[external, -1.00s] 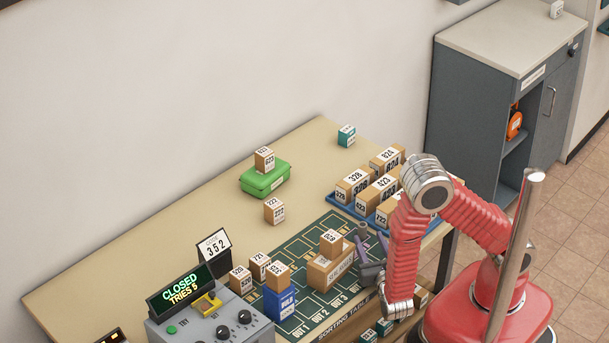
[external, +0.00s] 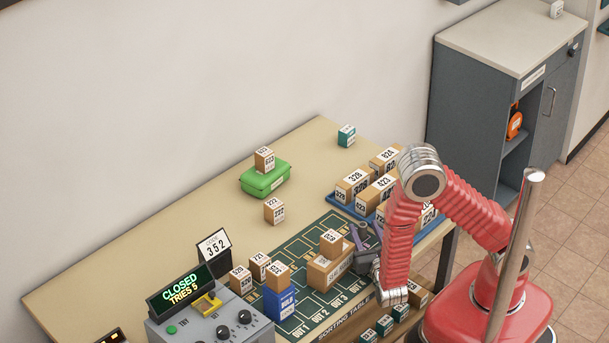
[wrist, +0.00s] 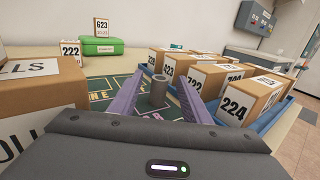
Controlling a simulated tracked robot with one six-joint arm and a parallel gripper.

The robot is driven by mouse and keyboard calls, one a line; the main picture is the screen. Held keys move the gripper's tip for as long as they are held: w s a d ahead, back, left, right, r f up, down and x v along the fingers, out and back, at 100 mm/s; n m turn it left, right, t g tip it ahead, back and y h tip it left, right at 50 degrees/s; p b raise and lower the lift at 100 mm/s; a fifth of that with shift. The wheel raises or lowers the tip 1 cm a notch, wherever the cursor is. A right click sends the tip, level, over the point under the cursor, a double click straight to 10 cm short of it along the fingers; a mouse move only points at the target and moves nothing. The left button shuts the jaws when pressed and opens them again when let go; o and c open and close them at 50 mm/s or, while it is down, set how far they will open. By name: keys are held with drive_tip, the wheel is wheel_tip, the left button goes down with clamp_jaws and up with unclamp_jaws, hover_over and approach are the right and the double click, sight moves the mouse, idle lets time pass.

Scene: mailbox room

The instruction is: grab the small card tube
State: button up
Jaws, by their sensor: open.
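A small grey tube (wrist: 158,92) stands upright on the dark green marked mat (wrist: 110,95), with its open round end on top. It shows in the wrist view between the purple fingers of my gripper (wrist: 162,74), with a gap on each side. The gripper is open and nothing is held. In the external view the tube (external: 363,228) is close to my gripper (external: 364,236), low over the front part of the mat. The tube's lower part is hard to make out there.
A brown carton (wrist: 40,88) is close on the left; a blue tray (wrist: 278,110) of numbered boxes is close on the right. Beyond are a box marked 222 (wrist: 70,54) and a green case (wrist: 102,46). Bare table lies farther back.

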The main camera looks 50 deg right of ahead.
clamp_jaws()
idle(0.5)
drive_tip(key=shift+r, duration=0.2)
wheel_tip(320, 180, up, 10)
drive_tip(key=shift+f, duration=0.2)
idle(0.6)
idle(0.5)
